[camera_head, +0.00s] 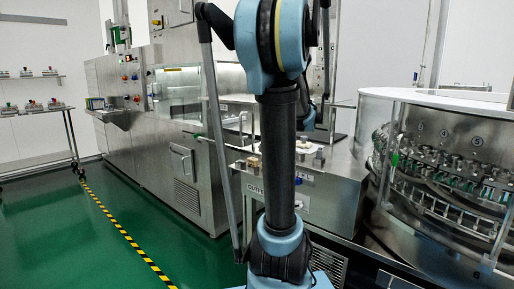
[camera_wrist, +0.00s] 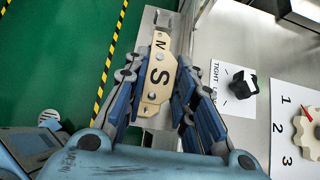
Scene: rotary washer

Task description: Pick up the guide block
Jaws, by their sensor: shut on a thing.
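The block's far end reaches past the fingers, over or near the edge of a metal surface. I cannot tell whether it touches that surface. In the head view my arm hides the gripper and block.
A black knob (camera_wrist: 242,85) sits on a white sheet reading TIGHT, right of the gripper. A beige toothed wheel (camera_wrist: 306,135) is near the numbers 1, 2, 3. The rotary washer (camera_head: 440,170) stands right. Green floor (camera_head: 60,235) is open at left.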

